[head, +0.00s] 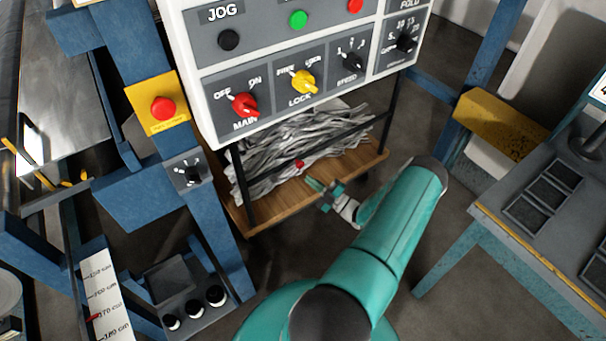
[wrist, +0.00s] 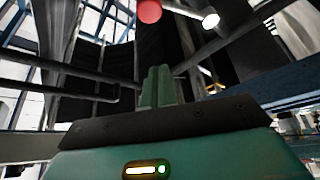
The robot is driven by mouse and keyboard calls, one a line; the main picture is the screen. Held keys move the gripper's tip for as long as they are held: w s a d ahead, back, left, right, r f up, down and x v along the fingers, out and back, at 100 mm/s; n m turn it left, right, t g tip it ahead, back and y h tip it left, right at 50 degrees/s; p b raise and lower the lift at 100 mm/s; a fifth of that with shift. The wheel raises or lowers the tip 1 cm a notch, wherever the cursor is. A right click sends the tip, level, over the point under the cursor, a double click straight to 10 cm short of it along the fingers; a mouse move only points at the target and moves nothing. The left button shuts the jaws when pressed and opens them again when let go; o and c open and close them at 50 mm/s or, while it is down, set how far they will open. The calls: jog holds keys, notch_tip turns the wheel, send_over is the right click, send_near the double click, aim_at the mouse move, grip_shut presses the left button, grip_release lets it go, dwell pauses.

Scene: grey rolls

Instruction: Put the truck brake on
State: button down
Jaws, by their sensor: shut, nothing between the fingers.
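The truck (head: 262,213) is a low wooden platform on the floor below the control panel, with a dark frame and a heap of grey strips (head: 275,145) on it. A small red ball knob (head: 299,163) shows at the truck's near side; I take it for the brake handle, but its lever is hard to make out. The wrist view shows a red ball (wrist: 149,10) at the top edge, beyond the fingertips. My gripper (head: 322,187) is shut and empty, just below and right of the red knob, apart from it. Its closed green fingers show in the wrist view (wrist: 157,88).
The white control panel (head: 300,75) with coloured knobs hangs above the truck. A blue post (head: 205,170) with a red stop button (head: 163,108) stands left. A teal table (head: 500,245) stands right. Dark floor lies open between truck and table.

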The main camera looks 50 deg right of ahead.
jog(key=v, duration=0.2)
jog(key=shift+s+f, duration=0.15)
jog(key=shift+s, duration=0.1)
jog(key=shift+s, duration=0.1)
dwell(0.5)
